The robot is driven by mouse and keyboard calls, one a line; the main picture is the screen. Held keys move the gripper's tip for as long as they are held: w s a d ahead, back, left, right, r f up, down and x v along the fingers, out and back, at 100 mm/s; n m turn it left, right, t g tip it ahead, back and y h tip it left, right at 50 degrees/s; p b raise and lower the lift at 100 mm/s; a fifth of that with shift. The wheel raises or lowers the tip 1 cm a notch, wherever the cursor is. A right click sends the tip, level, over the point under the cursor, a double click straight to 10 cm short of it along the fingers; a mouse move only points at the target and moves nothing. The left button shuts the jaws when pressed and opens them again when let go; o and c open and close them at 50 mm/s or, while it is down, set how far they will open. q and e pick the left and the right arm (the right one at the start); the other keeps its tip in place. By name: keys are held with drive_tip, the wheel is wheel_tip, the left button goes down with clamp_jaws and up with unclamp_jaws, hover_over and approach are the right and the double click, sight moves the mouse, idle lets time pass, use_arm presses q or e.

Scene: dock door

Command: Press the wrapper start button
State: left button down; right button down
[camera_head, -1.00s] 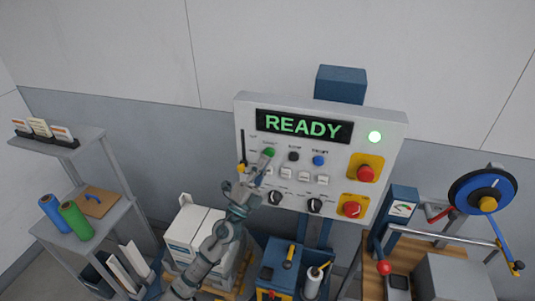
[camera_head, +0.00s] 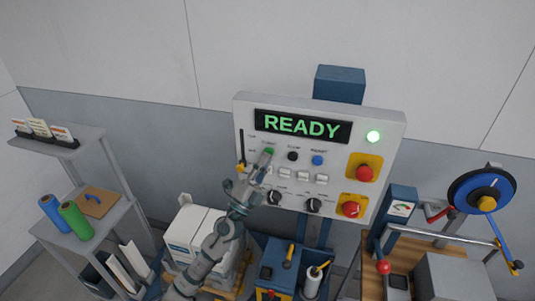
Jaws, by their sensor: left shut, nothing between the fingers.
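A green button (camera_head: 269,150) sits at the upper left of the controls, beside a black button (camera_head: 293,156) and a blue button (camera_head: 317,160). My left gripper (camera_head: 266,158) is shut and empty, its tip at or just below the green button. I cannot tell whether it touches the button. The gripper hides part of the panel under the button. My right gripper is not in view.
Two red stop buttons on yellow plates (camera_head: 364,172) (camera_head: 351,209) are at the panel's right. Knobs, white switches and a yellow slider (camera_head: 240,167) surround my gripper. A shelf (camera_head: 90,225) stands at left, a workbench (camera_head: 425,254) with a reel at right.

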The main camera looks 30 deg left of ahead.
use_arm(q)
drive_tip(key=shift+w, duration=0.5)
idle(0.3)
drive_tip(key=shift+s, duration=0.15)
drive_tip(key=shift+s+d, duration=0.1)
drive_tip(key=shift+s, duration=0.7)
